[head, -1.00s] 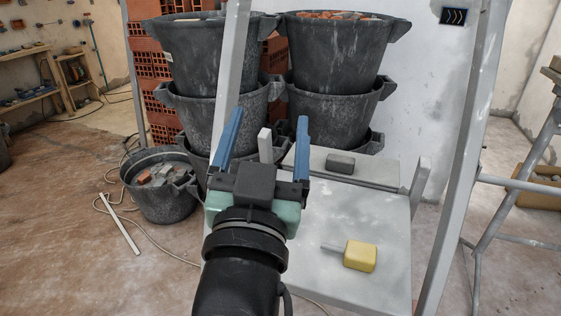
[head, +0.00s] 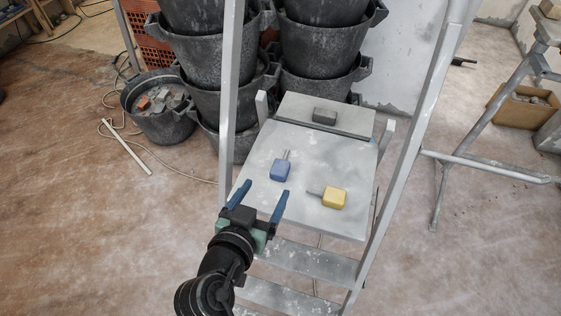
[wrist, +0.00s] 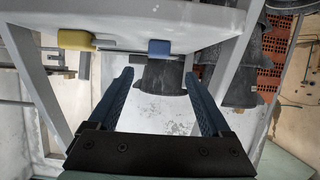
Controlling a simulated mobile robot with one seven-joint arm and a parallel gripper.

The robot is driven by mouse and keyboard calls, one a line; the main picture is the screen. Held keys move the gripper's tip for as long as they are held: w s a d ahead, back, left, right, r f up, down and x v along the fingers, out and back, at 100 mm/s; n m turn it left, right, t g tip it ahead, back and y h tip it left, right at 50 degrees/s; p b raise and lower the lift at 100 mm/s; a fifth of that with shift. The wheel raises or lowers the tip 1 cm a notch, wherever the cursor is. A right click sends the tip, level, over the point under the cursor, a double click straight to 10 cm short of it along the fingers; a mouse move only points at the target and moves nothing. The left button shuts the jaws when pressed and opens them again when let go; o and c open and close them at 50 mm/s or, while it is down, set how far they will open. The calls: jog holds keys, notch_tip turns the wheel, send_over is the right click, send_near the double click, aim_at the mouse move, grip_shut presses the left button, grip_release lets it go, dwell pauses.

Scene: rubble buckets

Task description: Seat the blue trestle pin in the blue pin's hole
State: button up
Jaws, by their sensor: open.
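The blue trestle pin (head: 280,170) lies on its side on the grey platform, its grey shank pointing away from me. It also shows in the wrist view (wrist: 159,47), ahead of the fingers. My gripper (head: 266,188) is open and empty near the platform's front left edge, its fingers pointing towards the blue pin. In the wrist view, nothing is between the open fingers (wrist: 159,76). A yellow-headed pin (head: 333,198) lies to the right, its shank pointing left; it also shows in the wrist view (wrist: 75,40). I cannot make out the blue pin's hole.
The platform (head: 255,165) sits between grey ladder rails, with steps (head: 310,262) below. A dark grey block (head: 325,117) lies on a raised board at its back. Stacked black buckets (head: 325,50) stand behind; a rubble bucket (head: 160,120) is at left.

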aim_at(279, 168)
jog(key=x, duration=0.4)
jog(key=shift+w+f, duration=0.1)
jog(key=shift+w, duration=0.2)
jog(key=shift+p+x, duration=0.5)
jog(key=shift+x, duration=2.55)
jog(key=shift+d, duration=0.2)
grip_shut()
